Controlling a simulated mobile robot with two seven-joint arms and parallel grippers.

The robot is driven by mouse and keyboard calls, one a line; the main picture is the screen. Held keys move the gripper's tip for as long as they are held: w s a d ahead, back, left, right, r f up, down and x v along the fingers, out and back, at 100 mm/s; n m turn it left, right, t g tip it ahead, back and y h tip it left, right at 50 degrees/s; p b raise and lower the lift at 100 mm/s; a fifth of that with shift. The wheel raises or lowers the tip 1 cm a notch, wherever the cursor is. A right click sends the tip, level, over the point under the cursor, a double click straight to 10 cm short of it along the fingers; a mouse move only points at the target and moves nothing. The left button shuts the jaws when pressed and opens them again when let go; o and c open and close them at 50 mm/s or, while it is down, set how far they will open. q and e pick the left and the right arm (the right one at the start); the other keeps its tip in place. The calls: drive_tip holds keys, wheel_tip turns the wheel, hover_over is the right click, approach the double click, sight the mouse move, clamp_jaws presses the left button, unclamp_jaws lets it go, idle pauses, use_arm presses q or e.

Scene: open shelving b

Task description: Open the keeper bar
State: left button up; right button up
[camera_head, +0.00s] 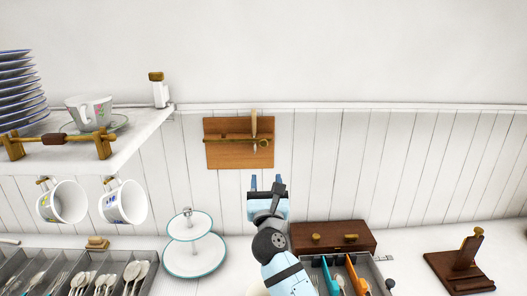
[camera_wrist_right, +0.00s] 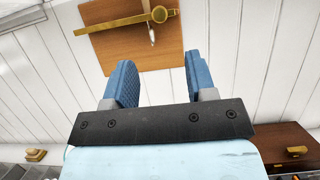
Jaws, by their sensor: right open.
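A wooden board (camera_head: 218,157) is fixed on the white panelled wall. A thin brass keeper bar (camera_head: 225,140) lies across it, close to level, with a round ring or knob near its right end. An upright utensil with a pale handle (camera_head: 254,122) crosses the bar. In the right wrist view the brass bar (camera_wrist_right: 115,24) and board (camera_wrist_right: 150,55) show beyond the fingers. My right gripper (camera_head: 268,183) has its blue fingers apart and empty, below the board in the picture; it also shows in the wrist view (camera_wrist_right: 160,72). It is not touching the bar. My left gripper is out of view.
A shelf (camera_head: 140,135) with plates, a cup and hanging mugs (camera_head: 123,203) is at the left. Below stand a two-tier stand (camera_head: 195,255), cutlery trays (camera_head: 148,285), a wooden box (camera_head: 335,228) and a wooden stand (camera_head: 458,268). The wall right of the board is clear.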

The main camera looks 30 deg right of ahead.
sight(264, 144)
drive_tip(key=p+x, duration=0.1)
drive_tip(key=x, duration=1.2)
drive_tip(key=shift+w+d+p, duration=0.1)
drive_tip(key=shift+w+p, duration=0.15)
drive_tip(key=shift+p, duration=0.15)
drive_tip(key=shift+c, duration=0.4)
clamp_jaws()
